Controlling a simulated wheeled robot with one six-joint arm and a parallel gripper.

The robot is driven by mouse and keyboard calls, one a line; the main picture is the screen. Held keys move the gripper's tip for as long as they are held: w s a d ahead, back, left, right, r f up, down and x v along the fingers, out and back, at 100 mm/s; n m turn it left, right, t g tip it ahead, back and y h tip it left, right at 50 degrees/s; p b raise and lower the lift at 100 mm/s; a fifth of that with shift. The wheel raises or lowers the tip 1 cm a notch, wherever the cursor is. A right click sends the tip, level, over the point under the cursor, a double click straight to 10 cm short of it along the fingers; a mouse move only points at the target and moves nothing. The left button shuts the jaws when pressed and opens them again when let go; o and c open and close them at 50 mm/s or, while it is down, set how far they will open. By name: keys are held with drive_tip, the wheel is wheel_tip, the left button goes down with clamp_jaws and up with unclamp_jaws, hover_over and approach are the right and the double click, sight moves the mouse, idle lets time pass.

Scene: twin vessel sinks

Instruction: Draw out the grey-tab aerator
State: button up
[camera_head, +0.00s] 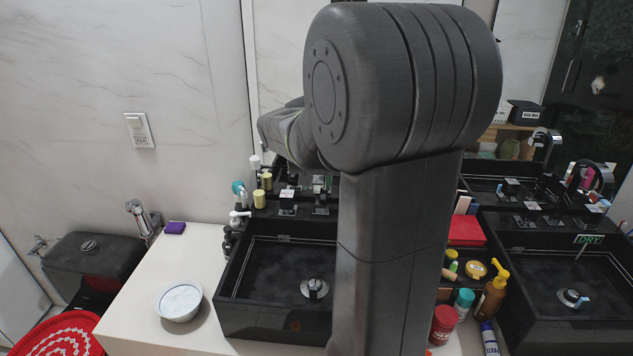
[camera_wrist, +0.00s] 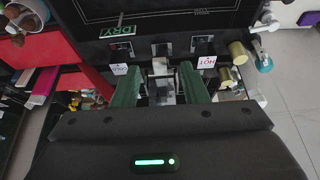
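My gripper (camera_wrist: 162,72) shows in the wrist view with two green fingers spread apart. A pale grey and metal fitting (camera_wrist: 162,70) shows between the fingertips, in line with the tap handles. I cannot tell whether it is the grey-tab aerator or whether the fingers touch it. In the head view my own arm hides the gripper and the left sink's spout. The left black sink (camera_head: 245,318) holds a round silver drain fitting (camera_head: 315,288) with an upright tab. The right black sink (camera_head: 535,335) has a similar fitting (camera_head: 571,297) with a light blue piece.
Tap handles with cold (camera_wrist: 119,68) and hot (camera_wrist: 207,62) tags flank the fingers. Gold-topped cylinders (camera_wrist: 238,54) stand at the right. A green DRY sign (camera_head: 588,239) is at the right sink. Bottles (camera_head: 493,292) crowd between the sinks. A white bowl (camera_head: 179,300) stands on the left counter.

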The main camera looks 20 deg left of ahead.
drive_tip(key=shift+w+f, duration=0.15)
drive_tip(key=shift+f, duration=0.25)
drive_tip(key=shift+c, duration=0.2)
clamp_jaws()
drive_tip(key=shift+s+d, duration=0.15)
drive_tip(key=shift+s, duration=0.55)
drive_tip(key=shift+s+b, duration=0.1)
drive_tip(key=shift+b, duration=0.2)
drive_tip(key=shift+s+d+b, duration=0.3)
drive_tip(key=shift+s, duration=0.7)
drive_tip(key=shift+s+d+b, duration=0.25)
drive_tip(key=shift+s, duration=0.7)
drive_tip(key=shift+s, duration=0.15)
